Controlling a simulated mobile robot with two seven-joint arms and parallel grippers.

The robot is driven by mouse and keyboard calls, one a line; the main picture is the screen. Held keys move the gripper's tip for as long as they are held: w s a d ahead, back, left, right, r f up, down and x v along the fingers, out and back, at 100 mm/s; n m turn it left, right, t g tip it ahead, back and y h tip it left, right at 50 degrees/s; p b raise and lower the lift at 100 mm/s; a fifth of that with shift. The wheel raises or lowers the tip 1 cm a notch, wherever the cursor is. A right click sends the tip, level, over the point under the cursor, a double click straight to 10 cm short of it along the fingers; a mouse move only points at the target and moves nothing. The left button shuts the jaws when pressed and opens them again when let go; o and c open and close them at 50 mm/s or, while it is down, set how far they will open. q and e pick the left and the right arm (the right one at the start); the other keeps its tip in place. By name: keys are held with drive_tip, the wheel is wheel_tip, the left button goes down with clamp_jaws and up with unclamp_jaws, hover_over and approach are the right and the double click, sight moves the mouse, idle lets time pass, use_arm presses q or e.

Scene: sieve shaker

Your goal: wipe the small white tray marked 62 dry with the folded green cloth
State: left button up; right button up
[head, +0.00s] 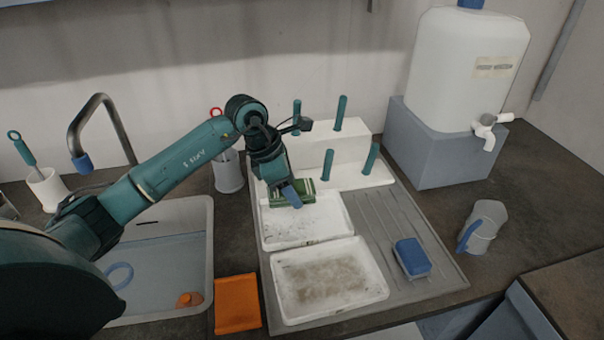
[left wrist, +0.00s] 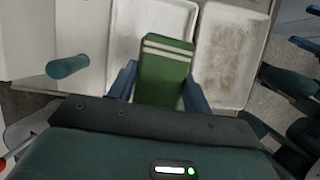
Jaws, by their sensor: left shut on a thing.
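My left gripper (head: 290,195) is shut on the folded green cloth (head: 308,188), which has pale stripes. The cloth is at the back end of the rear small white tray (head: 300,225); I cannot tell whether it touches it. Dark specks show on that tray's floor. In the left wrist view the cloth (left wrist: 165,72) sits between the blue fingers, partly covering the tray (left wrist: 130,22). A second white tray (head: 330,278) lies in front, with a brown stain in its middle. No number is readable on either tray.
A white rack with teal pegs (head: 318,157) stands behind the rear tray. A blue sponge (head: 411,257) lies on the grey draining board (head: 388,220). An orange pad (head: 237,304) lies left of the front tray, beside the sink (head: 150,255). A jug (head: 484,226) stands right.

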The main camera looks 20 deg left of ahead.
use_arm(q)
drive_tip(key=shift+w+f, duration=0.1)
drive_tip(key=shift+f+b, duration=0.55)
drive_tip(key=shift+f, duration=0.05)
wheel_tip(320, 180, down, 3)
drive_tip(key=shift+f+b, duration=0.1)
drive_tip(key=shift+b, duration=0.85)
drive_tip(key=shift+f+b, duration=0.35)
drive_tip(key=shift+f, duration=0.2)
use_arm(e)
wheel_tip(320, 180, down, 2)
drive_tip(key=shift+a+f+m, duration=0.1)
drive_tip(key=shift+m, duration=0.4)
use_arm(q)
drive_tip(key=shift+a, duration=0.2)
